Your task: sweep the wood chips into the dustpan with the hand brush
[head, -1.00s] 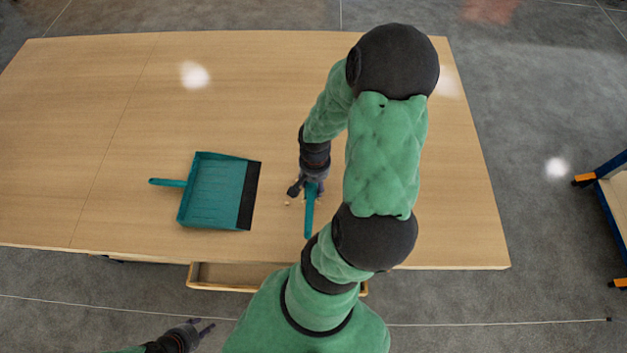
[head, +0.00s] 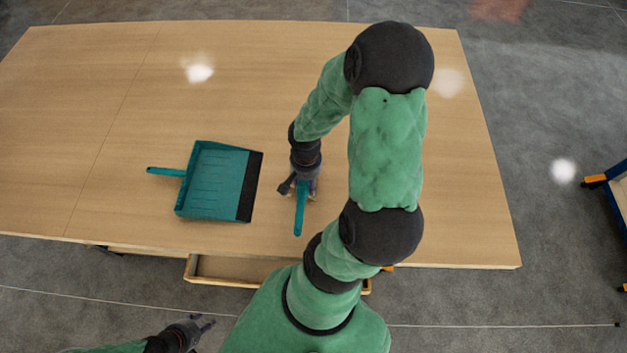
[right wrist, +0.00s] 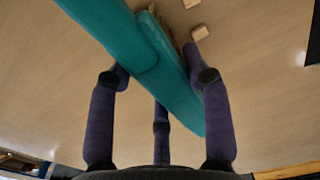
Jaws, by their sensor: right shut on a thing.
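The teal dustpan (head: 212,182) lies on the table, its handle to the left and its black lip to the right. My right gripper (head: 298,186) is shut on the teal hand brush (head: 300,214), a short way right of that lip. The brush also shows in the right wrist view (right wrist: 150,55), running diagonally between the fingers. Pale wood chips (right wrist: 200,32) lie beside the brush there. In the head view the chips are hidden or too small to make out. My left gripper (head: 203,324) is open and empty, off the table's front edge.
The wooden table (head: 200,115) is clear behind and left of the dustpan. A drawer (head: 225,282) stands open at the table's front edge. A cart with blue and orange parts (head: 605,176) is on the floor at the right.

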